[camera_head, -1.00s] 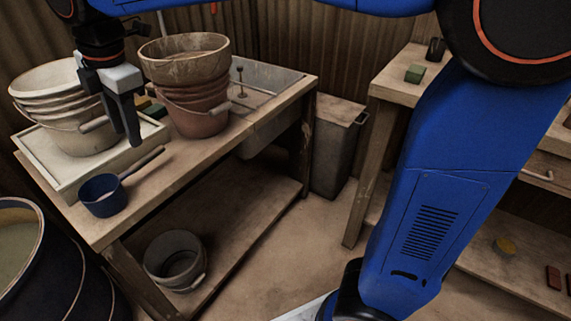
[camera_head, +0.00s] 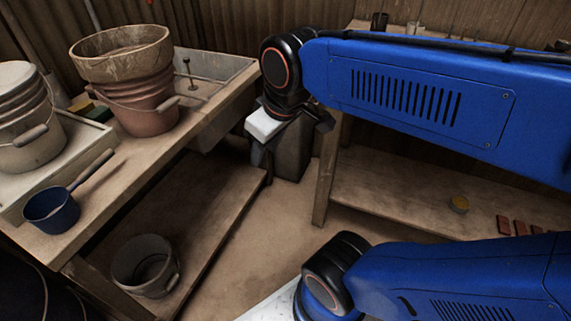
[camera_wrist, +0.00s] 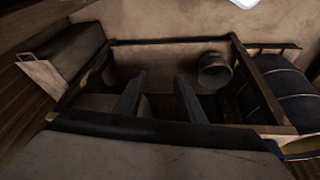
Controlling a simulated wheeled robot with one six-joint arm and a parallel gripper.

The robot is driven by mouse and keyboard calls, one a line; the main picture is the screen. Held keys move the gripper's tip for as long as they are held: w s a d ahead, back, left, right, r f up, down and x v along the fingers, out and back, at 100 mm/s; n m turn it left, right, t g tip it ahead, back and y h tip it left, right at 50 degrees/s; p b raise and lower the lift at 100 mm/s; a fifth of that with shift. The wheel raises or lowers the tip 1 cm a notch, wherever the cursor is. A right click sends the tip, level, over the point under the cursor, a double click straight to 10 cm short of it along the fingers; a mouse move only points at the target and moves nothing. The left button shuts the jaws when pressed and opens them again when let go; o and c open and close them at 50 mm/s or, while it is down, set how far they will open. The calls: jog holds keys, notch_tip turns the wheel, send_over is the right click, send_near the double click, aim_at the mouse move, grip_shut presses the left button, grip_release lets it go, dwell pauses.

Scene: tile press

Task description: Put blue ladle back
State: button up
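The blue ladle (camera_head: 52,209) lies on the front left part of the wooden bench (camera_head: 165,150) in the head view. Its handle (camera_head: 92,168) points back and right, beside the pale tray (camera_head: 55,165). My gripper (camera_head: 268,152) is off the bench's right end, well apart from the ladle; my arm partly hides its fingers there. In the wrist view my gripper (camera_wrist: 160,78) has its two fingers apart with nothing between them. The ladle cannot be made out in the wrist view.
Stacked pale buckets (camera_head: 28,115) and terracotta buckets (camera_head: 140,95) stand behind the ladle. A grey bucket (camera_head: 145,265) sits on the low shelf. A dark barrel (camera_wrist: 275,90) shows at right in the wrist view.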

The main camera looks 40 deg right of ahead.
jog(key=s+d+f+m, duration=0.2)
jog(key=s+f+m, duration=0.1)
jog(key=s, duration=0.1)
jog(key=shift+d+f+m, duration=0.3)
jog(key=shift+d+f, duration=0.05)
jog(key=shift+d, duration=0.05)
dwell(0.9)
